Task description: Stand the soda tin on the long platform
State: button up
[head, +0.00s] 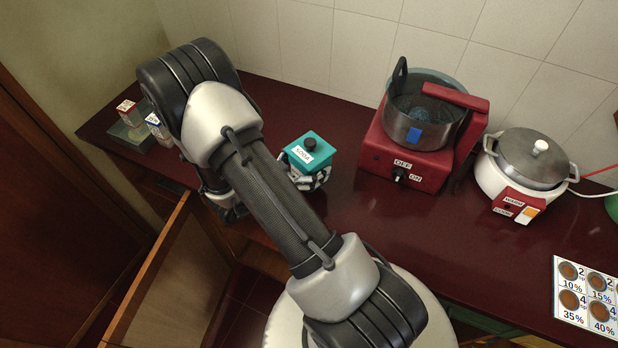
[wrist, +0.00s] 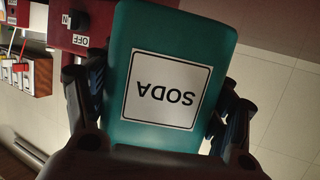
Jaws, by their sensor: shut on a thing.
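A low grey-green platform (head: 124,133) at the counter's far left carries small labelled containers; my arm hides part of that area.
A red stove (head: 392,150) with a pot (head: 422,125) stands right of the tin. A white cooker (head: 510,185) with a metal lid is further right. A picture chart (head: 585,300) lies at the right. A wooden door (head: 165,275) stands open below the counter's left.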

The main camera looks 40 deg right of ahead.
jog(key=shift+f+b, duration=0.65)
jog(key=shift+f, duration=1.7)
jog(key=shift+f, duration=0.2)
jog(key=o, duration=2.1)
